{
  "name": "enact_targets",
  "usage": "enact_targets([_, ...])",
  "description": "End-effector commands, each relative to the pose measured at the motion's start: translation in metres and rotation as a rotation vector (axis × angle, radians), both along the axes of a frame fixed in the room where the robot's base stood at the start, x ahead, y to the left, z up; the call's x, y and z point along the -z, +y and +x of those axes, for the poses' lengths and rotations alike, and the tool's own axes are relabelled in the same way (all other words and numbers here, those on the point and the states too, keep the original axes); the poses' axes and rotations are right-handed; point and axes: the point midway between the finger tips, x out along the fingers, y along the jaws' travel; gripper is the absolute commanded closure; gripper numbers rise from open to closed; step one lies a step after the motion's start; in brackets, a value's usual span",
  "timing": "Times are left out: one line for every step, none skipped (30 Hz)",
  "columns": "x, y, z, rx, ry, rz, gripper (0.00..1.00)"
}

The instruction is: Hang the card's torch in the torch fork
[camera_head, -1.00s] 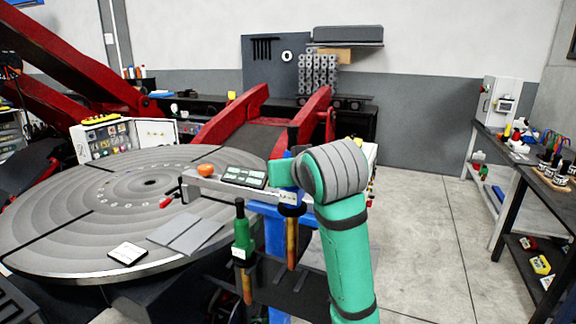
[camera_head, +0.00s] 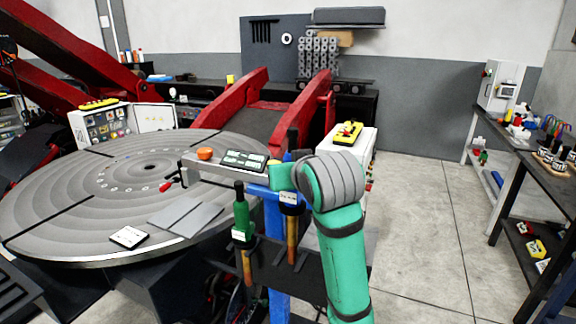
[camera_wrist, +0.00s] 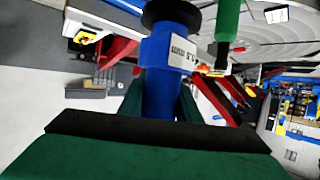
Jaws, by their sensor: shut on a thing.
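My gripper (camera_wrist: 160,105) has green fingers and is shut on a blue torch (camera_wrist: 165,62) in the wrist view. The torch has a black collar and a white label (camera_wrist: 184,53); its size marking appears upside down. In the head view its dark upper end (camera_head: 292,138) rises behind my wrist, which hides much of the grip. A green torch (camera_head: 241,213) stands upright to the left, and it also shows in the wrist view (camera_wrist: 228,20). A white card (camera_head: 128,237) lies on the round table. I cannot make out the torch fork clearly.
The large grey turntable (camera_head: 60,215) fills the left. A grey bar with an orange knob (camera_head: 205,154) and a display panel (camera_head: 245,160) is left of my wrist. A white cabinet (camera_head: 362,150) stands behind my arm. The floor (camera_head: 430,220) on the right is clear.

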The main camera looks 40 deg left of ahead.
Motion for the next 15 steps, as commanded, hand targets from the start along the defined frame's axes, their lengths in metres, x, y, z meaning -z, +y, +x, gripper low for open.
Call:
enact_targets([0.001,0.0,0.0,0.0,-0.004,0.003,0.92])
enact_targets([0.002,0.0,0.0,0.0,-0.004,0.003,0.92])
enact_targets([0.004,0.0,0.0,0.0,-0.003,0.003,0.92])
enact_targets([0.005,0.0,0.0,0.0,-0.003,0.003,0.92])
enact_targets([0.006,0.0,0.0,0.0,-0.003,0.003,0.92])
enact_targets([0.008,0.0,-0.001,0.0,-0.003,0.003,0.92])
enact_targets([0.009,0.0,0.0,0.0,-0.003,0.003,0.92])
enact_targets([0.011,-0.001,0.0,0.001,-0.003,0.002,0.92])
enact_targets([0.012,-0.001,0.0,0.001,-0.003,0.003,0.92])
enact_targets([0.013,-0.001,0.0,0.002,-0.003,0.003,0.92])
enact_targets([0.015,-0.001,0.0,0.002,-0.003,0.003,0.92])
enact_targets([0.017,-0.001,0.0,0.002,-0.003,0.003,0.92])
enact_targets([0.018,-0.001,0.0,0.001,-0.002,0.002,0.92])
enact_targets([0.02,-0.001,0.0,0.001,-0.002,0.002,0.92])
enact_targets([0.021,-0.001,0.0,0.001,-0.001,0.003,0.92])
